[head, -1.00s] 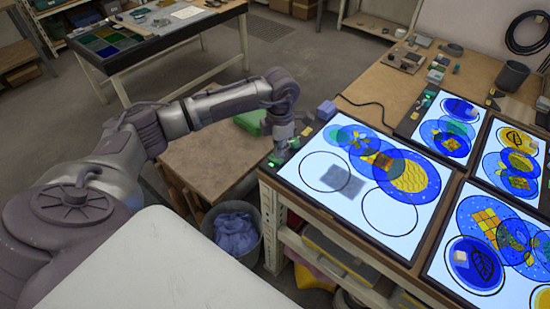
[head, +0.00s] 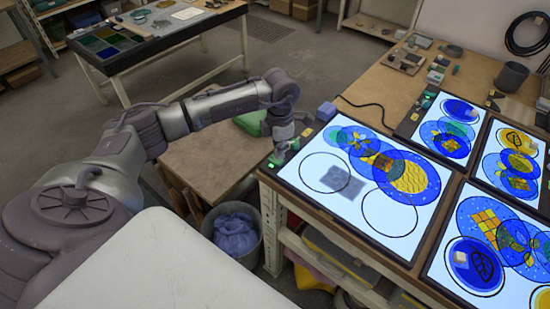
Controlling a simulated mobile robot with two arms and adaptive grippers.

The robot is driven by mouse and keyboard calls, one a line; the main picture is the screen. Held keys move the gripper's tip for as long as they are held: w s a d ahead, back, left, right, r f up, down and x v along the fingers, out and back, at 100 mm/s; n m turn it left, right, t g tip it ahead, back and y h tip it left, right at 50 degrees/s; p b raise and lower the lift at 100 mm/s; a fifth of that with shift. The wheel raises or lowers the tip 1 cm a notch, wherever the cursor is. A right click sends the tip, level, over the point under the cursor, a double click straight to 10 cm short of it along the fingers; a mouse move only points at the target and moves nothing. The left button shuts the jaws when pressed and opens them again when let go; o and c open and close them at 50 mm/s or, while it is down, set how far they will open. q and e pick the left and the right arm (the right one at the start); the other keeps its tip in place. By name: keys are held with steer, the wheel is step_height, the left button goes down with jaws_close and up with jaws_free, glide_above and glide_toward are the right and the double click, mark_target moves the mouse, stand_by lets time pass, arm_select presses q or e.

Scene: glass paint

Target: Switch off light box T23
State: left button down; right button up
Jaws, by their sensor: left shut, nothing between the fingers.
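Several lit light boxes lie on the wooden bench at the right. The nearest-left light box (head: 320,207) glows white, with overlapping blue and yellow painted discs, black ring outlines and a grey square shadow. I cannot read any label, so I cannot tell which box is T23. My left gripper (head: 279,157) points down at the left corner of this box, shut and empty. A small green glow (head: 270,165) shows beside its fingertips; whether they touch anything there is hidden. My right gripper is out of view.
Other lit boxes stand close by: a front-right one (head: 445,268), a back one (head: 415,137) and a far-right one (head: 490,178). A blue block (head: 326,111) lies behind my gripper. A bin with a blue bag (head: 236,232) stands below.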

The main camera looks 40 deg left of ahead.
mark_target(279, 161)
arm_select(q)
steer(key=shift+f+b, duration=1)
steer(key=shift+f, duration=0.2)
stand_by(0.6)
steer(key=shift+r, duration=0.1)
steer(key=shift+r+p, duration=2.2)
steer(key=shift+r, duration=1.3)
